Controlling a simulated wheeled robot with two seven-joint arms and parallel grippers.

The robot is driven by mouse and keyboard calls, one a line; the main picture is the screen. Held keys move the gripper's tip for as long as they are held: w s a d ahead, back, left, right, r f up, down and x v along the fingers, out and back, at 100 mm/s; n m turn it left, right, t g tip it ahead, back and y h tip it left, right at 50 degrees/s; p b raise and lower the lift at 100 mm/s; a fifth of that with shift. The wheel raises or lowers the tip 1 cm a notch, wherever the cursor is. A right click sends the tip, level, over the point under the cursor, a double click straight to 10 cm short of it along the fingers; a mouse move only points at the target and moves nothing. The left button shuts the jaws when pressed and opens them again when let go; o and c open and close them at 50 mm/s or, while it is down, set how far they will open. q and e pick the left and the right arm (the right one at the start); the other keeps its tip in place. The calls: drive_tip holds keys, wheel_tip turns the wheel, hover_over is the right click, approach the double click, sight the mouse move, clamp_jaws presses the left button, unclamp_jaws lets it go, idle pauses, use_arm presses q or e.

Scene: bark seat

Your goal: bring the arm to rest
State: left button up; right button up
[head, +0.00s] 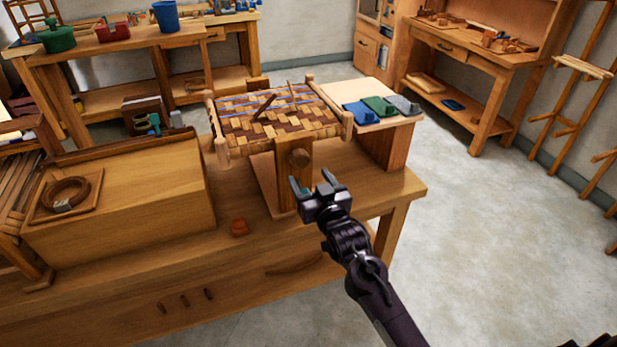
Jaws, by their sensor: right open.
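My right gripper (314,184) is open and empty. It shows above the front right part of the workbench (330,245), in front of the woven seat's wooden support. My right arm reaches in from the lower right. The woven bark seat (285,118) sits in its frame on the bench, with a dark tool and a thin stick lying on top. I cannot tell the exact gap between the gripper and the support. My left gripper is not in view.
A wooden box (130,195) with a coil (66,194) on it stands at the left. Blue, green and grey cloths (380,106) lie on a side stand. The floor (510,250) at the right is clear.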

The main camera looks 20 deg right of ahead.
idle(0.6)
drive_tip(key=s+f+g, duration=0.3)
drive_tip(key=f, duration=0.9)
drive_tip(key=s+f+g, duration=0.2)
drive_tip(key=s+f, duration=0.1)
drive_tip(key=f, duration=0.9)
drive_tip(key=s+f+n+g, duration=0.1)
drive_tip(key=s+f+g, duration=0.3)
drive_tip(key=s+f, duration=0.9)
drive_tip(key=s+f+g, duration=0.2)
drive_tip(key=s+f, duration=0.4)
drive_tip(key=s, duration=0.5)
drive_tip(key=s+d+f+g, duration=0.1)
drive_tip(key=s+f+g, duration=0.2)
drive_tip(key=s+f, duration=0.4)
drive_tip(key=s+d+f+n+g, duration=0.1)
drive_tip(key=s+f+g, duration=0.2)
drive_tip(key=s+f, duration=0.4)
drive_tip(key=s, duration=0.8)
drive_tip(key=shift+d+f+h, duration=0.15)
drive_tip(key=shift+d+h, duration=0.1)
drive_tip(key=shift+h, duration=0.05)
